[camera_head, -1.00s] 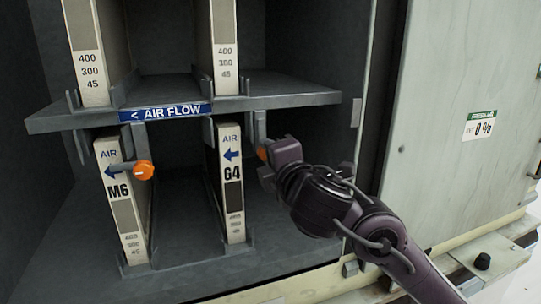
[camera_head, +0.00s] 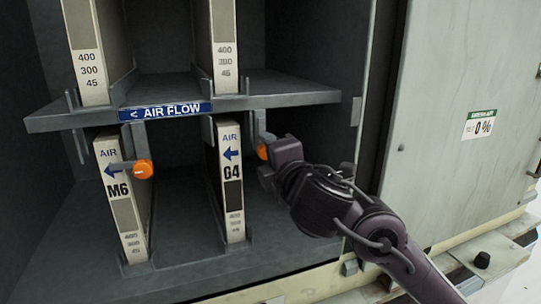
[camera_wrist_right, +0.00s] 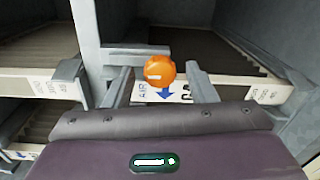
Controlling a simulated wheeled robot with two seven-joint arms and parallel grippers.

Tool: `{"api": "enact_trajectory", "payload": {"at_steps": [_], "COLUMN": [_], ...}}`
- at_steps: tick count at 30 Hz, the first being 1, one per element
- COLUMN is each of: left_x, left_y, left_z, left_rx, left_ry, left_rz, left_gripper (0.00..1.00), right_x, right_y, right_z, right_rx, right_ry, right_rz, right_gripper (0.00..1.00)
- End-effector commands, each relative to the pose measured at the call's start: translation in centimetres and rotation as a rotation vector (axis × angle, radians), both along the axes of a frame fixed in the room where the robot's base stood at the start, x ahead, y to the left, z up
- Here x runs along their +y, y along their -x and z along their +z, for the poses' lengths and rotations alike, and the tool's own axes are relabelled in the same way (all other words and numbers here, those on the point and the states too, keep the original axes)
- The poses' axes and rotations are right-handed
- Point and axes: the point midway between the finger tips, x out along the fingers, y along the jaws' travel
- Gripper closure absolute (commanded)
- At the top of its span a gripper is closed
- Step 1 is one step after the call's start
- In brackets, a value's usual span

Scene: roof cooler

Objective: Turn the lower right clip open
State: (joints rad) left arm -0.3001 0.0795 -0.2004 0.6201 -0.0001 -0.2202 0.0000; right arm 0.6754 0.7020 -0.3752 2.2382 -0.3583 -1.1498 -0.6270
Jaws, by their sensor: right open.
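The lower right clip has an orange knob (camera_head: 262,152) beside the right edge of the G4 filter (camera_head: 231,190), below the middle shelf. My right gripper (camera_head: 266,167) is at this knob and hides part of the clip. In the right wrist view the orange knob (camera_wrist_right: 159,71) shows between the two fingertips, with a gap on each side. The right gripper (camera_wrist_right: 160,80) is open. A grey bar of the clip (camera_wrist_right: 135,50) runs sideways behind the knob. My left gripper is out of view.
The shelf (camera_head: 285,94) with the AIR FLOW label (camera_head: 166,111) runs just above. The cabinet's right panel (camera_head: 450,150) stands right of the opening.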

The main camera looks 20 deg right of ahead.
Motion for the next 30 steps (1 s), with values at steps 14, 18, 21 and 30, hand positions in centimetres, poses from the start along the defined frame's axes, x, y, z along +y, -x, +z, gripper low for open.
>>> {"api": "enact_trajectory", "payload": {"at_steps": [14, 18, 21, 30], "left_x": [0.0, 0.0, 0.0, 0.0], "left_y": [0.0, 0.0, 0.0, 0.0], "left_z": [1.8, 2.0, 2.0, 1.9], "left_rx": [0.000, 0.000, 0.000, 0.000], "left_ry": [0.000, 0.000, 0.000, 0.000], "left_rz": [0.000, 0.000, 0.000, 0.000], "left_gripper": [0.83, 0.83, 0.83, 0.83], "right_x": [-0.2, -0.3, -0.3, -0.3], "right_y": [6.7, 7.6, 7.7, 7.7], "right_z": [0.3, 0.3, 0.3, 0.3], "right_rx": [0.002, 0.001, 0.001, 0.001], "right_ry": [-0.001, 0.000, 0.001, 0.000], "right_rz": [0.001, 0.000, 0.000, 0.000], "right_gripper": [0.49, 0.49, 0.49, 0.49]}}
